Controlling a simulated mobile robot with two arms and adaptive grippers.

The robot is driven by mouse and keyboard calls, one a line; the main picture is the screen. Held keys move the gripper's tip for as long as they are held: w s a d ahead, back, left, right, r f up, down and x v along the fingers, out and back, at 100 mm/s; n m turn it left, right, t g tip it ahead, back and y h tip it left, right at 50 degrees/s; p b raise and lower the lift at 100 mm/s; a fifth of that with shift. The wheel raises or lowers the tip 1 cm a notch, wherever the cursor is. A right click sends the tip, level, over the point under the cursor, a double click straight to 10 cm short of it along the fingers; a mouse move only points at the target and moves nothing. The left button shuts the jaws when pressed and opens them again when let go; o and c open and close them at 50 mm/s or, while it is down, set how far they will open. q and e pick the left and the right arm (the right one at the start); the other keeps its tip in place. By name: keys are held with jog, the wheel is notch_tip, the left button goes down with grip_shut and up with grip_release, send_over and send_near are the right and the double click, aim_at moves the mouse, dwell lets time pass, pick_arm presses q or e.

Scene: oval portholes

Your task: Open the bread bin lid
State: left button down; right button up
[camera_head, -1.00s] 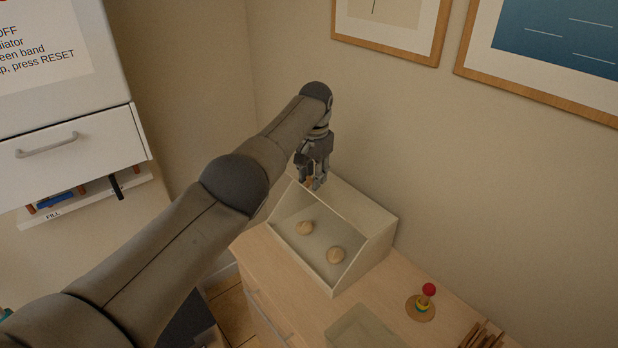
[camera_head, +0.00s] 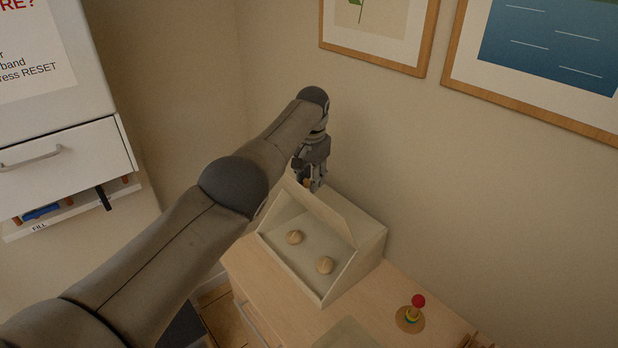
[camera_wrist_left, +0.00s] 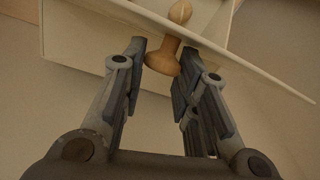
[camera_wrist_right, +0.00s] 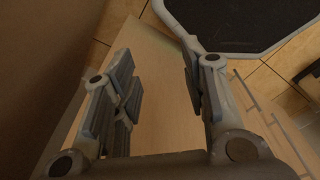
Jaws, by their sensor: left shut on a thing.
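The bread bin (camera_head: 352,272) is a pale box with a sloped front, standing on the wooden counter against the wall. Its lid (camera_head: 322,208) is a thin pale panel, tilted up above the front, so the inside shows. My left gripper (camera_head: 308,185) is at the lid's upper left end.
A ring-stack toy with a red ball (camera_head: 418,301) stands on the counter (camera_head: 290,325) right of the bin. Framed pictures (camera_head: 545,60) hang on the wall behind. A white cabinet (camera_head: 60,160) with a drawer is at left. My left arm crosses the view's left half.

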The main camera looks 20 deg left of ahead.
pick_arm(q)
jog(key=c, duration=1.4)
grip_release()
jog(key=shift+s+d+f, duration=0.1)
jog(key=shift+d+f, duration=0.3)
jog(key=shift+f, duration=0.05)
jog(key=shift+o, duration=1.3)
notch_tip(320, 180, up, 12)
jog(key=shift+s+d, duration=0.2)
jog(key=shift+d, duration=0.25)
pick_arm(e)
jog(key=shift+w+d, duration=0.15)
jog(key=shift+d, duration=0.25)
